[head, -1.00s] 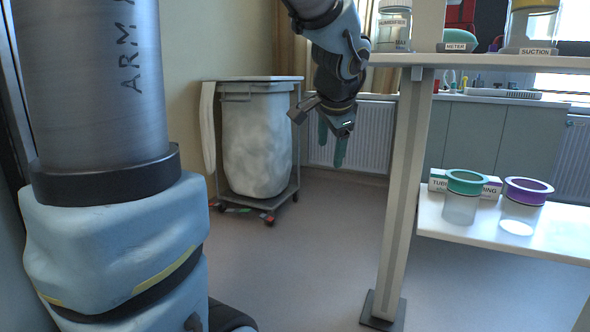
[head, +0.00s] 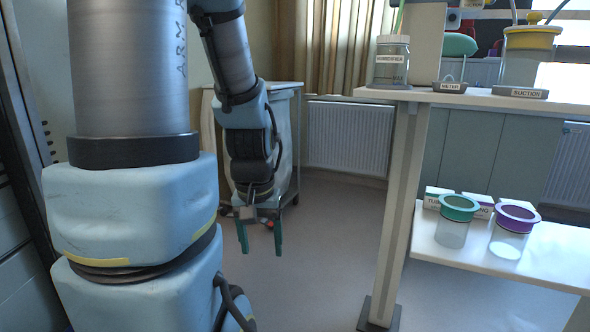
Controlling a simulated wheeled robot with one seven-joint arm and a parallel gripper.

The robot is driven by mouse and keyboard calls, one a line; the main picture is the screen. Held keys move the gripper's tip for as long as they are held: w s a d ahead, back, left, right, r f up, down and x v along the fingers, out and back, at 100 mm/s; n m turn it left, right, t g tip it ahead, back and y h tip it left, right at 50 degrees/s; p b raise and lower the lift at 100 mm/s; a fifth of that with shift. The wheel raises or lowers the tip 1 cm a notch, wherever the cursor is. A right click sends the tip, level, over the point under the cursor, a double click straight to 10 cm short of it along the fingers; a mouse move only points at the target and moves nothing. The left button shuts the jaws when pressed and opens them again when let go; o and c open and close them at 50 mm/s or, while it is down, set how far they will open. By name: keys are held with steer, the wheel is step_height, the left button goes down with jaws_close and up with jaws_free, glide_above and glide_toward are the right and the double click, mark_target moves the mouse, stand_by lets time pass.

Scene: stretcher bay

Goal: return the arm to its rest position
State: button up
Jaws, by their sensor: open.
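My gripper (head: 261,246) hangs pointing down in the head view, left of the shelf post, with its two green fingers apart and nothing between them. My arm (head: 245,110) comes down from the top of the picture, beside my grey column. The gripper is over open floor, in front of the laundry cart, and touches nothing that I can see.
A white shelf unit (head: 398,220) stands at the right. Its top holds a humidifier jar (head: 391,62) and a suction jar (head: 528,58). Its lower shelf holds a green-rimmed jar (head: 456,222) and a purple-rimmed jar (head: 511,232). A laundry cart (head: 287,150) stands behind my arm. The middle floor is clear.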

step_height(320, 180, up, 17)
steer(key=p, duration=1.4)
steer(key=shift+f, duration=0.2)
